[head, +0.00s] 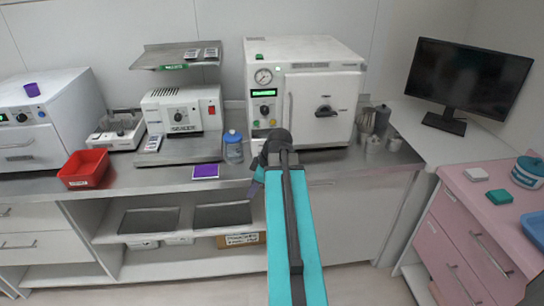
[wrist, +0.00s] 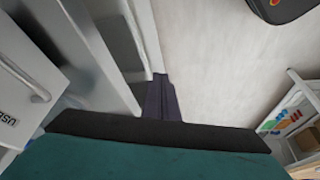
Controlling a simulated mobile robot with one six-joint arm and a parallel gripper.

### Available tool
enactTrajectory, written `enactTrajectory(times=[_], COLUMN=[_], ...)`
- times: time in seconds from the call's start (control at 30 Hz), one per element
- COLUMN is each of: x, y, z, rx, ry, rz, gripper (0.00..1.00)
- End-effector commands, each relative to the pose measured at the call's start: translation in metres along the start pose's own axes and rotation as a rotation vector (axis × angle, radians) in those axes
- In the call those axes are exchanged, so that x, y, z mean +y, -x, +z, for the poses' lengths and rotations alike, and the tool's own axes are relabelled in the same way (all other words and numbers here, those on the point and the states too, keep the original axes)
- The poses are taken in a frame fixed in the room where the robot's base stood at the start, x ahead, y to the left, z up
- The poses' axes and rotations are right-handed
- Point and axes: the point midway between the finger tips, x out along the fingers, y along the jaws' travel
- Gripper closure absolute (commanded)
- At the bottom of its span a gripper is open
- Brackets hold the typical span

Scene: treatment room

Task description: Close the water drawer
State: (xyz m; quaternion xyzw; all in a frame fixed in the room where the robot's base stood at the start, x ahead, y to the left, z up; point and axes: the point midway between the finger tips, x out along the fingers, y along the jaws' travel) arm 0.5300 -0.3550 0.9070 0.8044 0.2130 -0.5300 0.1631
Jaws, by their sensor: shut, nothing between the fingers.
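No drawer in view carries a legible water label, so I cannot tell which one is the water drawer. Two drawer fronts (head: 22,246) at the lower left also look shut. A white front with a handle and a partly readable label (wrist: 20,95) is at the left there.
Open shelves hold grey trays (head: 150,221). A pink drawer cart (head: 465,240) stands at the right. Floor between is clear.

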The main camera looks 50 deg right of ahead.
Motion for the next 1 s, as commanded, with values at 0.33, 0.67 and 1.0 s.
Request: enactTrajectory(times=[0.33, 0.67, 1.0], x=[0.047, 0.062, 0.063], y=[0.119, 0.191, 0.197], z=[0.022, 0.037, 0.039], rx=[0.064, 0.075, 0.074], ry=[0.17, 0.289, 0.301], rz=[0.16, 0.26, 0.269], gripper=[1.0, 1.0, 1.0])
